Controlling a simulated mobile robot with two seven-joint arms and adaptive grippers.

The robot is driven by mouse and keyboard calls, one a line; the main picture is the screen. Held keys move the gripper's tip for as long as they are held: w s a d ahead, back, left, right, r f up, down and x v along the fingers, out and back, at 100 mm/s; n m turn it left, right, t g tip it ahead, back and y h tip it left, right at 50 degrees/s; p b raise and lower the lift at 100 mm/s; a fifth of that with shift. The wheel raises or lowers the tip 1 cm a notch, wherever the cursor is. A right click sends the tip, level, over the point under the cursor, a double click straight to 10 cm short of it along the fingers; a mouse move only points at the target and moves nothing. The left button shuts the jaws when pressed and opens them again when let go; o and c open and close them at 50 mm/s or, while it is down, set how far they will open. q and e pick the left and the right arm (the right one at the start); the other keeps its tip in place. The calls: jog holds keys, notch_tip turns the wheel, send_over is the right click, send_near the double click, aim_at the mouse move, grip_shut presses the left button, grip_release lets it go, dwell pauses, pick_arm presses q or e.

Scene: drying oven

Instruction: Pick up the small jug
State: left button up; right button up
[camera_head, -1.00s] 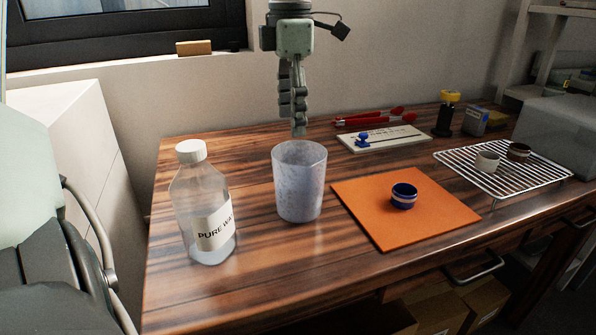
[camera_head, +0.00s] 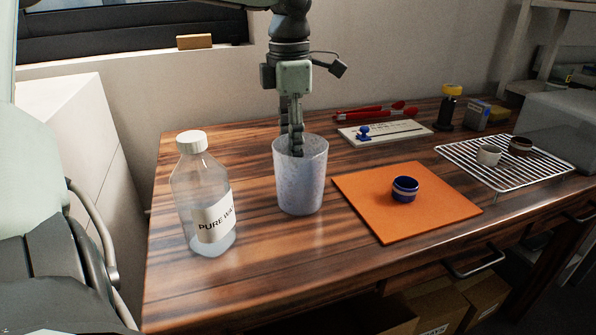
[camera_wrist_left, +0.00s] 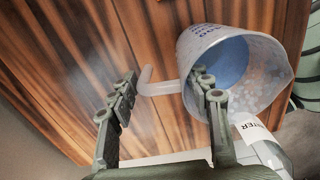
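The small jug (camera_head: 300,190) is a translucent speckled cup standing upright on the wooden table. In the left wrist view the jug (camera_wrist_left: 265,75) shows its open mouth, blue printing and a pale handle (camera_wrist_left: 160,88). My left gripper (camera_head: 296,148) points down over the jug, and a fingertip shows within its rim. In the wrist view my left gripper (camera_wrist_left: 166,85) is open, with one finger at the jug's mouth, seemingly inside, and the other beyond the handle. The handle lies between the fingers; neither clearly presses on it. My right gripper is not in view.
A PURE WATER bottle (camera_head: 203,195) stands left of the jug. An orange mat (camera_head: 365,202) with a blue bowl (camera_head: 404,189) lies to the right. A wire rack (camera_head: 512,175) with small cups is farther right. The table front is clear.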

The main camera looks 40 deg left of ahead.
pick_arm(q)
grip_shut()
jog(key=shift+r, duration=0.2)
jog(key=shift+r, duration=1.15)
notch_tip(320, 180, up, 4)
jog(key=shift+f+p, duration=0.2)
jog(key=shift+p, duration=0.1)
notch_tip(320, 180, up, 2)
jog(key=shift+r, duration=0.5)
jog(key=shift+r+p, duration=2.1)
jog(key=shift+r, duration=0.35)
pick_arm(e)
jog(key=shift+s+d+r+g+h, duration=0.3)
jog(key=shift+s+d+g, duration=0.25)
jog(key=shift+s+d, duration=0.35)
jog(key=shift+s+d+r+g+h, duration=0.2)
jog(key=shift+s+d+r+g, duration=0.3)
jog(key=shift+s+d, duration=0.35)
